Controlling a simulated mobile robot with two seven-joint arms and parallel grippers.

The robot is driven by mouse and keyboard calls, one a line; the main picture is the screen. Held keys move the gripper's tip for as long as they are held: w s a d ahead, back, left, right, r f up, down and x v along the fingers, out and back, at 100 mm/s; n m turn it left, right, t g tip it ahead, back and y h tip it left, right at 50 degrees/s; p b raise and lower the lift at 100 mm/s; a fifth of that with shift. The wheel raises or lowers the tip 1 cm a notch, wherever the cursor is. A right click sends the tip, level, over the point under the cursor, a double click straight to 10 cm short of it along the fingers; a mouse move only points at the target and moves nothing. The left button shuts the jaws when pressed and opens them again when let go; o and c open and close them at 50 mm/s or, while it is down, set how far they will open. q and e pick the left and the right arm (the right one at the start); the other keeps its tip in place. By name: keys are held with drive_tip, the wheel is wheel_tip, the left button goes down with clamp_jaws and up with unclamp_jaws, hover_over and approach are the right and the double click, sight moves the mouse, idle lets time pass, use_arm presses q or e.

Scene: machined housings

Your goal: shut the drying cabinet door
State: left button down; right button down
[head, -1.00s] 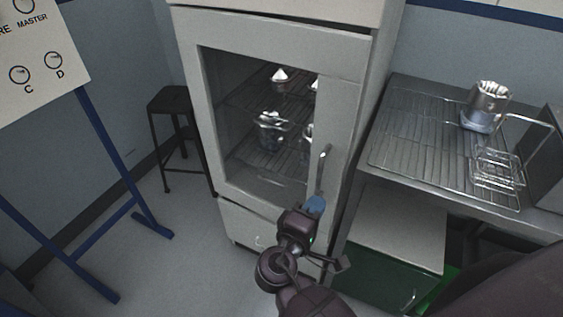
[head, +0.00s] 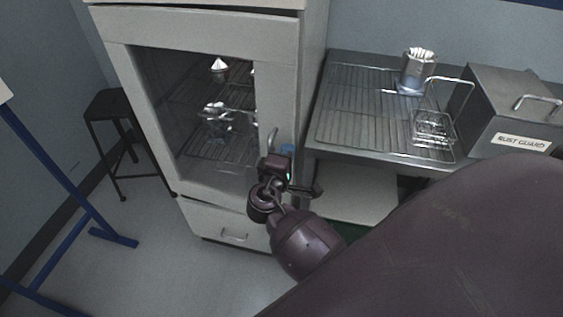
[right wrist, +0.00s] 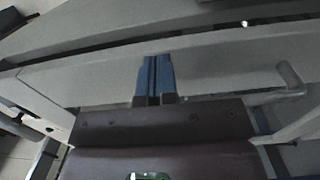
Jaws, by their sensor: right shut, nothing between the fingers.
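The drying cabinet (head: 313,75) stands left of centre in the head view. Its pale door (head: 277,95) has a glass window and looks flush or nearly flush with the front; I cannot tell if it is fully shut. The door handle (head: 272,138) is a metal bar near the door's right edge. My right gripper (head: 287,150) is shut and empty, its blue fingertips at the door's right edge beside the handle. In the right wrist view the fingertips (right wrist: 155,78) lie against or just before a pale panel, with the handle (right wrist: 290,78) to the right. My left gripper is not in view.
A steel bench (head: 340,60) with a wire rack stands right of the cabinet, holding a metal cup (head: 418,75), a wire basket (head: 433,130) and a rust guard box (head: 510,110). A dark stool (head: 108,105) and a blue stand (head: 60,185) are left. Floor before the cabinet is clear.

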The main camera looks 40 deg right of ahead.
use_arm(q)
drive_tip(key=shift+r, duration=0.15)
use_arm(e)
drive_tip(key=shift+x, duration=0.8)
